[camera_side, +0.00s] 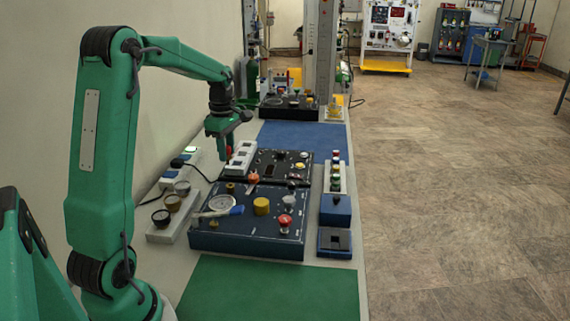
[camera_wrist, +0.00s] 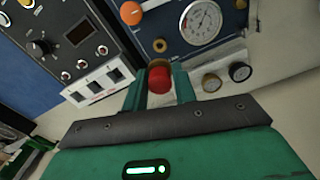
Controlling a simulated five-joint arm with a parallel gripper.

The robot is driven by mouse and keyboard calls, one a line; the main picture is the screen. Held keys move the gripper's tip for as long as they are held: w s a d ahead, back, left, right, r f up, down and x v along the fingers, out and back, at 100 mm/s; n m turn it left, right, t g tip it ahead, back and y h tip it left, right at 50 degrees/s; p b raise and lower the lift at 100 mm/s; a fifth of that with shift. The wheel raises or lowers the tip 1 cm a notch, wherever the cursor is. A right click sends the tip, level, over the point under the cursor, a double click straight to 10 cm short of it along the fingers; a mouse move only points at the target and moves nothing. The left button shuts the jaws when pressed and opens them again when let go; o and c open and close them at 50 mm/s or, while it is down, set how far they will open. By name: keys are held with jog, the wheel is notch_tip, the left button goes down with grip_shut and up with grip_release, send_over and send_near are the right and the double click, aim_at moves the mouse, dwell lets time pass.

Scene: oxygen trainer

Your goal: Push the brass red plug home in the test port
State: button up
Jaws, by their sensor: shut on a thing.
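In the side view my gripper (camera_side: 228,150) hangs above the bench with a little red of the plug showing below. A small brass fitting (camera_wrist: 160,45) on the blue gauge panel looks like the test port; it also shows in the side view (camera_side: 230,187). The plug appears apart from it.
The blue panel (camera_side: 262,230) carries a pressure gauge (camera_side: 221,204), an orange knob (camera_side: 254,178), a yellow cap (camera_side: 261,206) and a red button (camera_side: 285,221). Round caps line a grey strip (camera_side: 160,236). The green mat (camera_side: 270,290) is clear.

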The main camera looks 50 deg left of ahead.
jog(key=shift+f, duration=0.2)
jog(key=shift+f, duration=2.75)
jog(key=shift+f, duration=1.6)
jog(key=o, duration=1)
jog(key=shift+o, duration=0.2)
jog(key=shift+r, duration=0.15)
jog(key=shift+r, duration=3.75)
